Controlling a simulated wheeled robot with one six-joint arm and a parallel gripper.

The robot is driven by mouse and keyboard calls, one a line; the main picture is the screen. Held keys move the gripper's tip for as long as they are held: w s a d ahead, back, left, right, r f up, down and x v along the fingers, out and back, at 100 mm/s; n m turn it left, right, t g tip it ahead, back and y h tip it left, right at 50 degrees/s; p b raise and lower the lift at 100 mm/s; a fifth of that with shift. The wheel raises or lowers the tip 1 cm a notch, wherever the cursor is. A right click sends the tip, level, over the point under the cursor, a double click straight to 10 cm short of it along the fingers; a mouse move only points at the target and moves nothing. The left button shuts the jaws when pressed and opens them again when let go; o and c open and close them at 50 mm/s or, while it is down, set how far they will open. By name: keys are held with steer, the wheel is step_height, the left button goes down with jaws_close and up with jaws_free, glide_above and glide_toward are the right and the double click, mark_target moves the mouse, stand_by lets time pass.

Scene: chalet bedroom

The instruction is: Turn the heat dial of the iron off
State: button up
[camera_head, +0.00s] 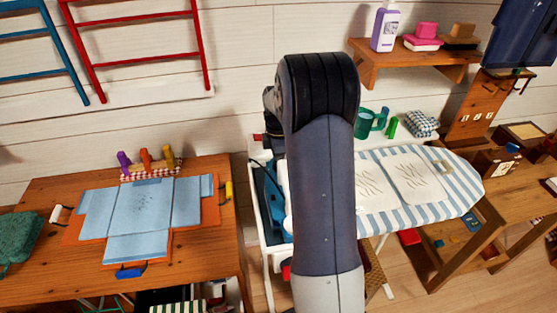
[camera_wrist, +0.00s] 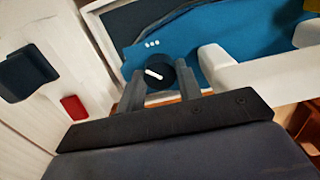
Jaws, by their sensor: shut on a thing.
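The blue iron (camera_wrist: 185,45) fills the upper middle of the wrist view. Three white dots show on it, just above a round black dial (camera_wrist: 158,79) with a white pointer line. The line slants from upper left to lower right. My gripper (camera_wrist: 160,82) has one grey finger on each side of the dial and is shut on it. In the head view the blue iron (camera_head: 272,202) stands at the left end of the ironing board (camera_head: 452,190), partly hidden by my arm. My gripper is hidden there behind my arm.
A white bar-like part (camera_wrist: 262,76) lies close right of my fingers. A red block (camera_wrist: 74,107) and a dark block (camera_wrist: 28,72) are at the left. In the head view, a wooden table (camera_head: 50,190) stands left and a wall shelf (camera_head: 420,60) hangs upper right.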

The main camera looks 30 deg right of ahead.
steer(key=n, duration=0.4)
steer(key=shift+n, duration=0.3)
steer(key=n, duration=0.4)
steer(key=shift+n, duration=0.3)
steer(key=o, duration=1)
steer(key=shift+c, duration=0.2)
steer(key=shift+r, duration=0.1)
step_height(320, 180, up, 11)
steer(key=b, duration=0.1)
steer(key=shift+f, duration=0.2)
